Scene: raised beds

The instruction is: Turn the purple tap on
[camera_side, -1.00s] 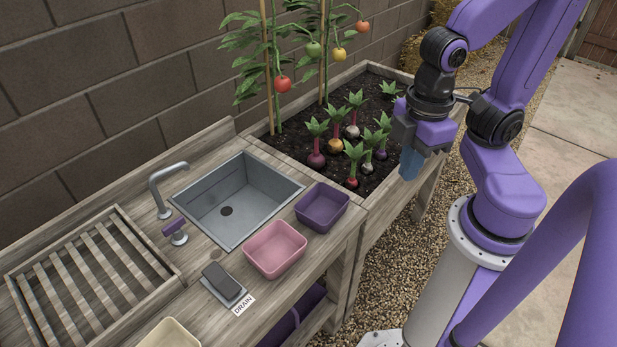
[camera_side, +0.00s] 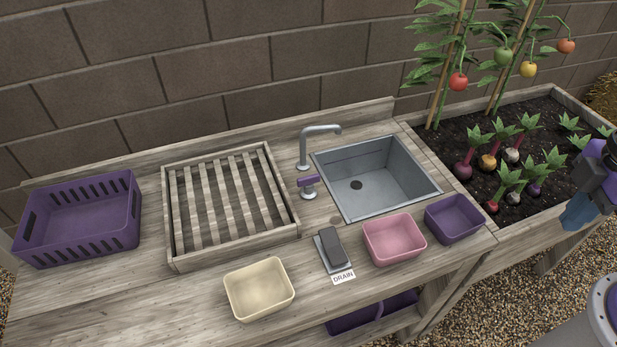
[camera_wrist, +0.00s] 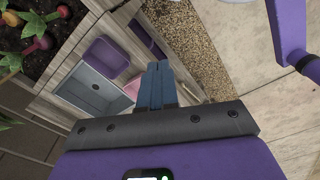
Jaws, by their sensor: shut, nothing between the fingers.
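The purple tap handle (camera_side: 308,181) sits on a short grey post on the wooden bench, in front of the curved grey spout (camera_side: 305,150) and left of the sink basin (camera_side: 330,180). My gripper (camera_side: 578,215) is at the right edge of the side view, in front of the soil bed and well away from the tap. In the wrist view its blue fingers (camera_wrist: 156,85) are together with nothing between them. The wrist view shows the sink (camera_wrist: 92,92), but I cannot make out the tap handle there.
A slatted rack (camera_side: 180,225) and purple crate (camera_side: 75,258) stand left. Vegetables grow right.

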